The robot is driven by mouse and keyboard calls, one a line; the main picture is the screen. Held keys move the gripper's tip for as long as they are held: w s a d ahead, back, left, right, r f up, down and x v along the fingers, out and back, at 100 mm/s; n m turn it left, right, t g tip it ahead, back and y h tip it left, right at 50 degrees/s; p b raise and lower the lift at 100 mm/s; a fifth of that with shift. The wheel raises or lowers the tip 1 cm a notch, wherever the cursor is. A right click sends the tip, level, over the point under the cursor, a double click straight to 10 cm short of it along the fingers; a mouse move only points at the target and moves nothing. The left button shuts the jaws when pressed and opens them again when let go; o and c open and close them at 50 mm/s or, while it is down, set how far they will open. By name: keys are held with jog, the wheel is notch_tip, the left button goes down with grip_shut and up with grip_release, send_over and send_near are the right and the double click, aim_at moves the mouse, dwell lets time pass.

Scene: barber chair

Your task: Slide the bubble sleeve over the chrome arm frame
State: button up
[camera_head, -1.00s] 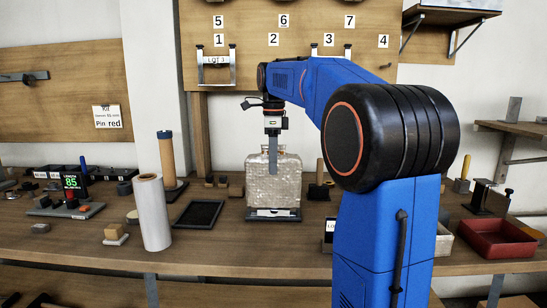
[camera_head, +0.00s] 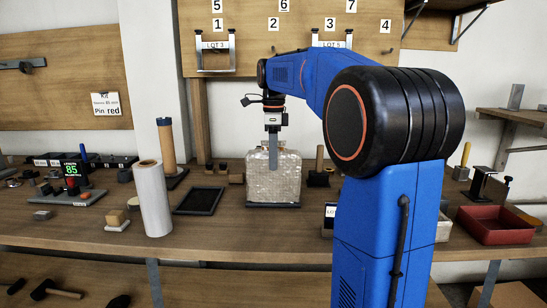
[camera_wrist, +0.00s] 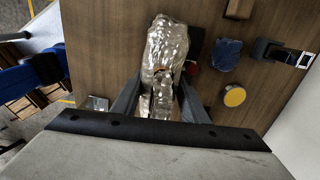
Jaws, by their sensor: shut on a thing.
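The bubble sleeve (camera_head: 272,182) is a pale, translucent, bumpy pouch standing upright at the bench's middle. It reaches down to a dark base (camera_head: 262,206). In the wrist view the shiny sleeve (camera_wrist: 165,50) lies between and beyond the fingers. My gripper (camera_head: 273,160) points down and is shut on the sleeve's upper part; the fingers also show in the wrist view (camera_wrist: 157,98). I cannot make out a chrome frame inside the sleeve. Chrome frames hang on the board, one marked LOT 3 (camera_head: 215,58) and one marked LOT 5 (camera_head: 329,37).
Left of the sleeve are a black tray (camera_head: 198,201), a white roll (camera_head: 153,198) and a brown upright roll (camera_head: 167,146). Small wooden blocks (camera_head: 236,178) stand close by. A red bin (camera_head: 495,225) sits at right. The bench front before the sleeve is clear.

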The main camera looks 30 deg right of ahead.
jog(key=o, duration=1.4)
notch_tip(320, 180, up, 17)
jog(key=shift+r, duration=0.2)
